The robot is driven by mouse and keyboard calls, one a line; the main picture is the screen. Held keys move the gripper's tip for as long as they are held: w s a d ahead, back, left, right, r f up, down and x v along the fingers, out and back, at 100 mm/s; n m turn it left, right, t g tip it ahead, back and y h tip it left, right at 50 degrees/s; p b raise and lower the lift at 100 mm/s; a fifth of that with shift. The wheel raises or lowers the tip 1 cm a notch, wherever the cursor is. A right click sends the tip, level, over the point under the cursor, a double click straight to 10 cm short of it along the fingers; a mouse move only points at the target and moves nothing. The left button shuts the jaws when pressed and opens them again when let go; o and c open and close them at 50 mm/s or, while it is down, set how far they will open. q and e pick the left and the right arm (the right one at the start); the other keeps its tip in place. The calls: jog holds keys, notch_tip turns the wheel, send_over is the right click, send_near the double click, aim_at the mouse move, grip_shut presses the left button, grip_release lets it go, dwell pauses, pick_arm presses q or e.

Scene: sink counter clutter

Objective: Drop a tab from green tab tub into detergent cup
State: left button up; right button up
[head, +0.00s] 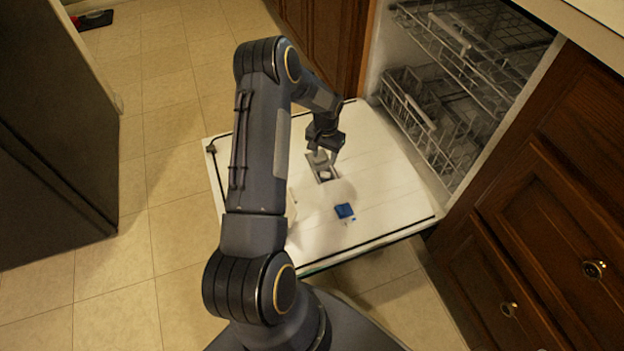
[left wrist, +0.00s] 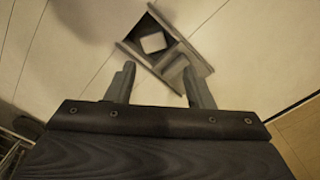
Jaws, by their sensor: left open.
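The detergent cup (head: 312,160) is a dark-rimmed rectangular recess in the white inner face of the open dishwasher door. In the left wrist view the cup (left wrist: 128,47) holds a small pale block, which looks like a tab (left wrist: 153,42), lying inside its square hollow. My left gripper (head: 321,158) is just above the cup, pointing down. In the wrist view its two fingers (left wrist: 160,85) are spread apart with nothing between them; the right finger overlaps the cup's near end. I cannot make out a green tab tub in either view. My right gripper is not in view.
The open dishwasher door (head: 385,190) lies flat, with a small blue object (head: 344,211) on it. Wire racks (head: 430,115) stand inside the dishwasher. Wooden drawers (head: 560,200) are at right, a dark appliance (head: 50,130) at left.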

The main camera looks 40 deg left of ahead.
pick_arm(q)
notch_tip(320, 180, up, 8)
jog(key=p, duration=0.3)
jog(key=shift+f, duration=0.1)
dwell(0.4)
